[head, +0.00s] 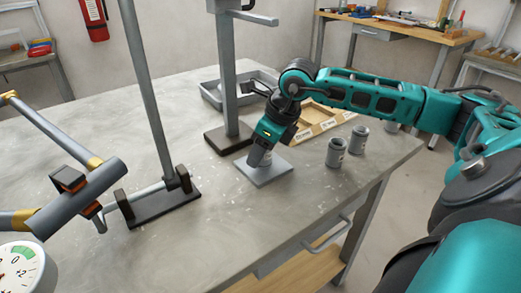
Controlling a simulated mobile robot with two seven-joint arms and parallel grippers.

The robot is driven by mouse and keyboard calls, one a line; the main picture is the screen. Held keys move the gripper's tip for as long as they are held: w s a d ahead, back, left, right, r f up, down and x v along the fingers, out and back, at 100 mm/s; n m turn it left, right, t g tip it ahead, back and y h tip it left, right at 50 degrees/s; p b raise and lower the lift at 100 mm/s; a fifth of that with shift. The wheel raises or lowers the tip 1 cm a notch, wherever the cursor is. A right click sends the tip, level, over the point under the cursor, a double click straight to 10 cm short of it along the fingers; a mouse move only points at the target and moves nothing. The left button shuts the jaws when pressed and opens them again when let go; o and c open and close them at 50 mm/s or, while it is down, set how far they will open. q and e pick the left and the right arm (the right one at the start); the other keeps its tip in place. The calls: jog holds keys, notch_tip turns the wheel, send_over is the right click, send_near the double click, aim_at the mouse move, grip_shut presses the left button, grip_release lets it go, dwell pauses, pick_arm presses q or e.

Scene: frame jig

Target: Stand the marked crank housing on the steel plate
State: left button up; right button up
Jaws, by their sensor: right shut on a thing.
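My right gripper (264,146) reaches down over the steel plate (266,174), a light grey square on the workbench. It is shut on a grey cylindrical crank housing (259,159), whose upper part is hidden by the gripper. The held housing is close to upright, at the plate; I cannot tell whether its base touches it. Other grey housings stand upright to the right of the plate: one (335,153) in front, one (357,140) behind it, and one (392,127) partly behind my arm. Any mark on the held one is not readable. My left gripper is not in view.
A steel post on a dark base (222,141) stands close behind the plate. A wooden tray (316,125) and a grey bin (210,92) lie farther back. A frame on a stand (160,203) and a dial (17,269) are at left. The front middle is clear.

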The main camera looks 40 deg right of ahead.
jog(key=o, duration=0.7)
jog(key=shift+f, duration=0.1)
jog(key=shift+c, duration=0.2)
jog(key=o, duration=0.5)
jog(key=shift+r, duration=0.3)
jog(key=v, duration=0.7)
jog(key=shift+s+r+p, duration=0.1)
jog(key=shift+p, duration=0.2)
